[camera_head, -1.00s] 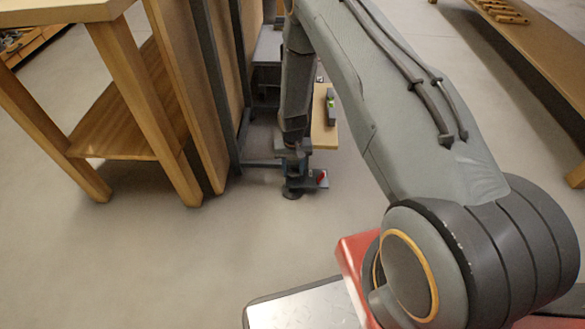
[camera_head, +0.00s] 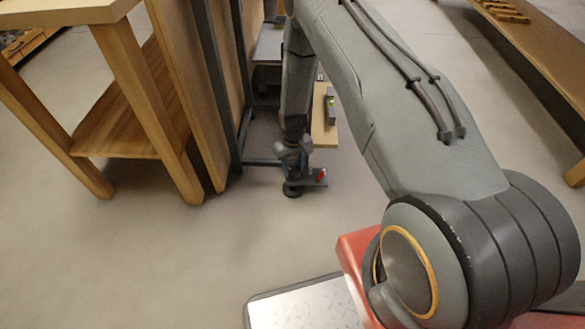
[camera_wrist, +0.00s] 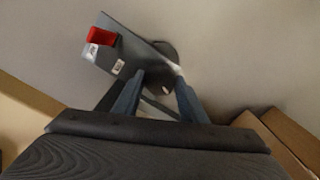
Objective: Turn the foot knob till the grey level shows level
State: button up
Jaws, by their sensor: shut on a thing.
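The grey level (camera_head: 331,105) with a small green vial lies on a pale wooden board (camera_head: 320,132) beside my arm. It is too small to read where the bubble stands. My gripper (camera_head: 292,168) points down at the foot beside the dark frame and is shut on the foot knob, which is mostly hidden by the fingers. In the wrist view, the two blue-grey fingers (camera_wrist: 160,92) close around it. A dark round foot pad (camera_head: 292,190) rests on the floor below. A dark plate (camera_wrist: 128,48) with a red piece (camera_wrist: 101,36) and small white labels sits beside the knob.
A wooden bench (camera_head: 125,85) with a lower shelf stands at the left, next to the dark metal frame (camera_head: 218,90). Another wooden bench (camera_head: 540,55) is at the right. The floor in front of the foot is clear.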

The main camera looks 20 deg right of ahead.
aim_at(293, 169)
jog(key=shift+w, duration=0.2)
jog(key=o, duration=1.1)
jog(key=shift+s, duration=0.1)
jog(key=shift+c, duration=0.2)
jog(key=shift+r+p, duration=1.25)
jog(key=shift+r, duration=2.7)
